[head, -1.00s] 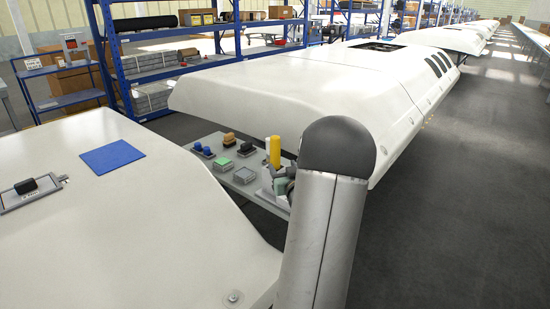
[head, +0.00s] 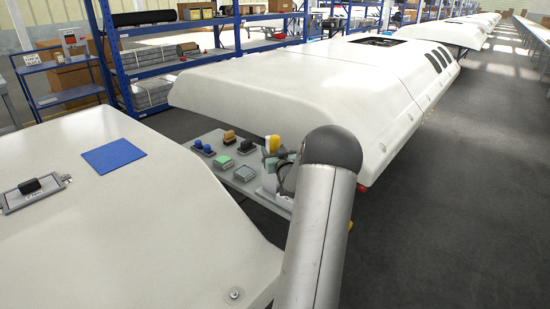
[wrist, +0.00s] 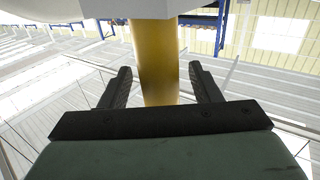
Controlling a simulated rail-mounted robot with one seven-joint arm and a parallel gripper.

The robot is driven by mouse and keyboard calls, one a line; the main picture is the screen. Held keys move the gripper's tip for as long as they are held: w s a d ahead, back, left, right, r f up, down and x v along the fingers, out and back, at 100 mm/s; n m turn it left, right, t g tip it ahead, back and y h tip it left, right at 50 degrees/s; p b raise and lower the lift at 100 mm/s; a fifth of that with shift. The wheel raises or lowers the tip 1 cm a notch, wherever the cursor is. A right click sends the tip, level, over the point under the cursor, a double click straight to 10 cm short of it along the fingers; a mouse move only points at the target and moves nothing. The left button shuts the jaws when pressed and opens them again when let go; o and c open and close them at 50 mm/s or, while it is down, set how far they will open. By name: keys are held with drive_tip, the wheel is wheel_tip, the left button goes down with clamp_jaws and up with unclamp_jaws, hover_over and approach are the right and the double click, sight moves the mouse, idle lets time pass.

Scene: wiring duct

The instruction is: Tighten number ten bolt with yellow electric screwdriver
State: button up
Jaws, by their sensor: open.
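The yellow electric screwdriver (head: 272,143) stands upright on the small grey table between the white bodies. In the wrist view its yellow shaft (wrist: 158,65) lies between the two black fingers of my gripper (wrist: 160,80). The fingers are open, with gaps on both sides of the shaft. In the head view my gripper (head: 270,161) is small and partly covers the screwdriver's lower part. A bolt (head: 235,294) shows on the near white body's lower edge. I cannot read a number by it.
The table (head: 210,137) also holds blue knobs (head: 203,147), an orange-brown part (head: 229,135), a green block (head: 223,163) and a grey block (head: 243,173). White bodies stand close to both sides of it. A blue mat (head: 113,156) lies on the near body. The floor at right is clear.

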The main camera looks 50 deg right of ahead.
clamp_jaws()
drive_tip(key=shift+r, duration=0.15)
wheel_tip(320, 180, up, 18)
drive_tip(key=shift+b, duration=0.35)
idle(0.5)
wheel_tip(320, 180, up, 11)
drive_tip(key=p, duration=1)
drive_tip(key=shift+r, duration=0.2)
